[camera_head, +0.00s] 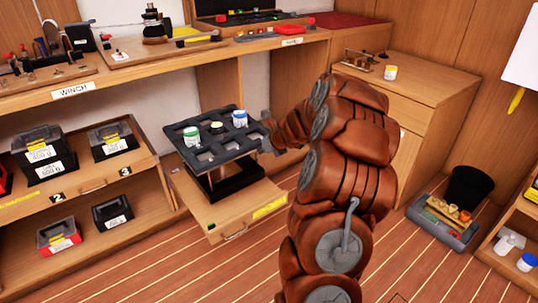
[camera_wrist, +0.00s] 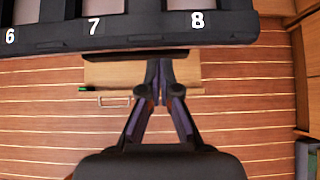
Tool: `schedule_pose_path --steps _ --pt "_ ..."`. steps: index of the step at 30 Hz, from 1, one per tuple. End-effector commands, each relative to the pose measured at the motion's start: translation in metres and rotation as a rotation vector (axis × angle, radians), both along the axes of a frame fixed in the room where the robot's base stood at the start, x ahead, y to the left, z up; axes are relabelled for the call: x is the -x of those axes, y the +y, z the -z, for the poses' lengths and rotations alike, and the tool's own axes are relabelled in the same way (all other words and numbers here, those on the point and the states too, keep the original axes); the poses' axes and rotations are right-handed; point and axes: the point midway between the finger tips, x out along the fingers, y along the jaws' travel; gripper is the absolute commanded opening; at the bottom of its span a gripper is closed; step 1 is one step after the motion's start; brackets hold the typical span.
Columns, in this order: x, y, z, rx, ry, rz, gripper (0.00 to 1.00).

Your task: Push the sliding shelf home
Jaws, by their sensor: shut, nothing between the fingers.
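The wooden sliding shelf (camera_head: 221,222) stands pulled out from under the bench in the head view, with a handle and a yellow label on its front. A dark rack (camera_head: 205,160) with open pockets sits raised above it on a black stand and holds several small jars. My gripper (camera_head: 266,138) is at the rack's right end; contact cannot be told. In the wrist view my gripper (camera_wrist: 160,64) is shut and empty, just below the rack edge (camera_wrist: 120,36) numbered 6, 7 and 8. The shelf front (camera_wrist: 125,76) with its handle shows lower down behind the fingers.
The bench top (camera_head: 150,70) carries a winch, tools and trays. Open shelves at left hold black weight boxes (camera_head: 44,152). A wooden cabinet (camera_head: 410,95) stands behind my arm. A black bin (camera_head: 468,187) and grey tray (camera_head: 440,228) are at right. The striped floor is clear in front.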

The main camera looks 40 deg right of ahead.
Motion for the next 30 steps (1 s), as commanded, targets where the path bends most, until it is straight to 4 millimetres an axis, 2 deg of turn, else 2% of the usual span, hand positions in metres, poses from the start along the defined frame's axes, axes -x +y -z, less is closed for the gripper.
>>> schedule_pose_path --steps 6,23,30 --pt "-0.013 -0.001 0.002 0.000 0.003 0.000 0.00" --pt "-0.018 0.000 -0.001 -0.003 0.002 -0.003 0.00" --pt "-0.040 0.005 -0.007 -0.004 0.001 -0.012 0.00"
